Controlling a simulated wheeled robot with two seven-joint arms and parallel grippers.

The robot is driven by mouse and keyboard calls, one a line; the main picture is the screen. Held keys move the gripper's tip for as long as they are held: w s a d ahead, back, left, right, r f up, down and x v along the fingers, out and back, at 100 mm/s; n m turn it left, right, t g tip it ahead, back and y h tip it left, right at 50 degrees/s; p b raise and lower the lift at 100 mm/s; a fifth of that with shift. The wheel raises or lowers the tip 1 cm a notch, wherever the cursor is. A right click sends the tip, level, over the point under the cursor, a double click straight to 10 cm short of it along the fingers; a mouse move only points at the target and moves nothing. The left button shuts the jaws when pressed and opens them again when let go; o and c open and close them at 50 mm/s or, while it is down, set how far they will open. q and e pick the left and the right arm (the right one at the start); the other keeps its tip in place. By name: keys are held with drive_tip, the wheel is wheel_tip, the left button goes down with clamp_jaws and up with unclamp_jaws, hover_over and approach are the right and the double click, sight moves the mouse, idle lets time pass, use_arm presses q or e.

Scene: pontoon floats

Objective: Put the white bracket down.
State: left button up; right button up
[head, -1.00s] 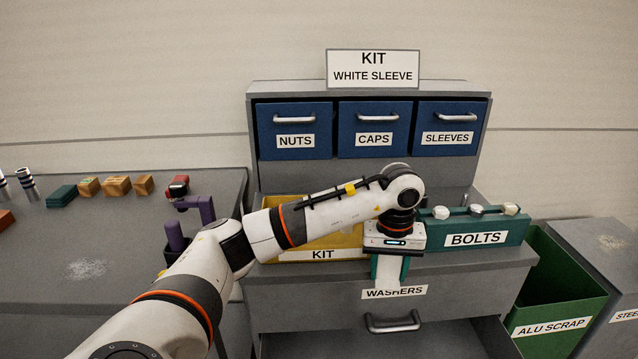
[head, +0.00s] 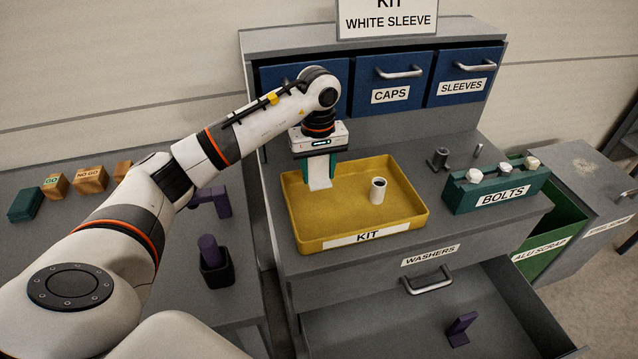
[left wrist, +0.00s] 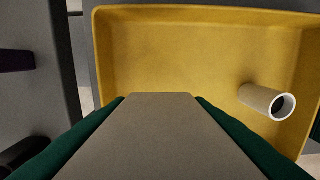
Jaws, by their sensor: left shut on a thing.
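My left gripper (head: 318,168) is shut on the white bracket (head: 320,181), a pale flat piece hanging down between its green fingers. The bracket is over the left rear part of the yellow KIT tray (head: 380,232); whether its lower end touches the tray floor I cannot tell. In the left wrist view the bracket (left wrist: 160,140) fills the space between the fingers, with the tray (left wrist: 190,50) beyond. A white sleeve (head: 378,190) stands in the tray, right of the bracket and apart from it. My right gripper is not in view.
The blue drawers (head: 390,85) rise behind. The tray's front middle is clear.

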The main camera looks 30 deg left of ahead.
sight(323, 180)
use_arm(q)
drive_tip(key=f, duration=0.1)
drive_tip(key=d+f, duration=0.1)
drive_tip(key=f+p, duration=0.1)
drive_tip(key=f, duration=0.1)
drive_tip(key=shift+d, duration=0.25)
drive_tip(key=shift+a+f, duration=0.15)
drive_tip(key=shift+f, duration=0.15)
wheel_tip(323, 180, down, 3)
drive_tip(key=shift+a+f+p, duration=0.1)
drive_tip(key=shift+a+p, duration=0.05)
drive_tip(key=shift+p, duration=0.25)
drive_tip(key=shift+f, duration=0.25)
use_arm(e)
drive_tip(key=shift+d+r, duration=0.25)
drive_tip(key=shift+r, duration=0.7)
use_arm(q)
drive_tip(key=shift+f, duration=0.1)
drive_tip(key=o, duration=0.6)
drive_tip(key=shift+f, duration=0.1)
drive_tip(key=o, duration=0.5)
drive_tip(key=shift+c, duration=0.2)
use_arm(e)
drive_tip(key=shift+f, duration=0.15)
